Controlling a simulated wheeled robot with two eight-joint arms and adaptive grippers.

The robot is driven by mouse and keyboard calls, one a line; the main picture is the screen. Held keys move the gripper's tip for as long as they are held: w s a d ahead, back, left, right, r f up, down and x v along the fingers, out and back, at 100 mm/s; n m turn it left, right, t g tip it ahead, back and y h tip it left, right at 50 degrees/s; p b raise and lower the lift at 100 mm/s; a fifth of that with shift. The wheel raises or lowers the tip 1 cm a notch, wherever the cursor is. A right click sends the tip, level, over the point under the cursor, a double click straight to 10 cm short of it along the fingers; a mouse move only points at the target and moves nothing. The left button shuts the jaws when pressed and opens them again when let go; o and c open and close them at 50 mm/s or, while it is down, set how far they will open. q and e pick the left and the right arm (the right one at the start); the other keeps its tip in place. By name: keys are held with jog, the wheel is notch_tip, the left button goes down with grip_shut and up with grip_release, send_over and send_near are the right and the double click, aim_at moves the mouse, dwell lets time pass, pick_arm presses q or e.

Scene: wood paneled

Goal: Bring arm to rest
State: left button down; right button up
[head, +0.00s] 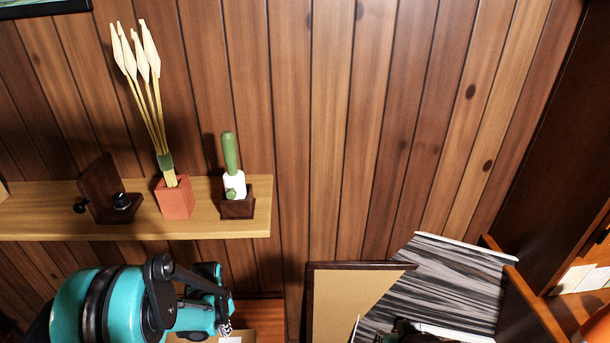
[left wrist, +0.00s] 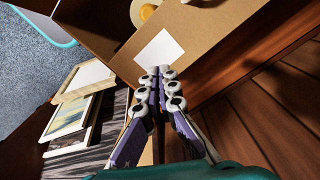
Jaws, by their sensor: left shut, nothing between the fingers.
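My left arm, teal and black, comes in at the lower left of the head view, below the wall shelf. My left gripper (head: 226,328) is partly cut off by the bottom edge there. In the left wrist view the left gripper (left wrist: 160,82) is shut and empty, its pale, dark-centred finger pads side by side. It is in front of a cardboard box (left wrist: 210,45) with a white label (left wrist: 160,49); I cannot tell whether it touches. My right gripper is not in view.
A wooden shelf (head: 35,222) holds an orange pot (head: 174,200) of pale stems, a dark wooden stand (head: 100,185) and a green-and-white object (head: 231,165) on a dark base. A corkboard (head: 345,300) and striped panel (head: 450,285) are right. Picture frames (left wrist: 75,115) lie left of the gripper.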

pick_arm(q)
jog(key=shift+r, duration=0.35)
jog(key=s+d+r+n+t, duration=0.2)
jog(key=s+r, duration=0.4)
jog(key=r, duration=0.4)
jog(key=s+d+r+n+t, duration=0.3)
jog(key=s+r+t, duration=0.2)
jog(key=r, duration=0.5)
jog(key=shift+s+d+r, duration=0.15)
jog(key=shift+s+r, duration=0.05)
jog(key=shift+s, duration=0.55)
